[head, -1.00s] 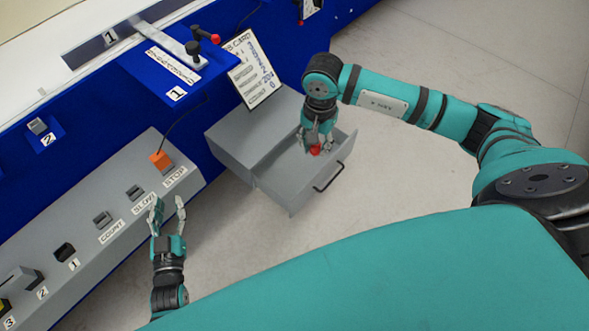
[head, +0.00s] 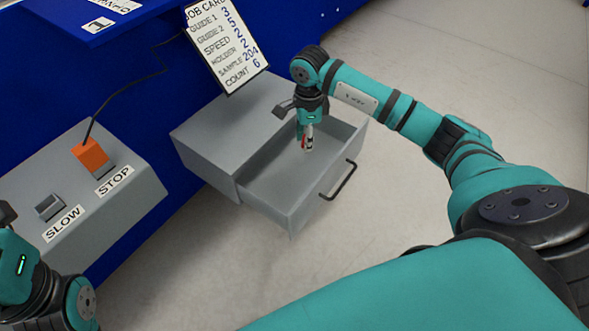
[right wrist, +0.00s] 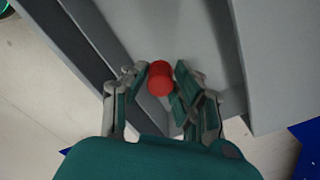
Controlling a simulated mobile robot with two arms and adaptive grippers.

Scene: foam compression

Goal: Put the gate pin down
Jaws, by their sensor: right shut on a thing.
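The gate pin shows as a red round knob (right wrist: 160,78) between the fingertips in the right wrist view. In the head view only a small red bit of it (head: 304,144) shows beside the fingers. My right gripper (head: 308,142) is shut on it and points down into the open grey drawer (head: 262,203). The pin's lower part is hidden, and I cannot tell whether it touches the drawer floor. My left arm shows at the bottom left of the head view, with its fingertips out of view.
The grey drawer cabinet (head: 232,128) stands against the blue machine. A job card (head: 227,45) leans behind it. A grey panel with an orange STOP switch (head: 91,157) and a SLOW switch (head: 48,207) is at left. The drawer handle (head: 340,181) juts out; the floor beyond is clear.

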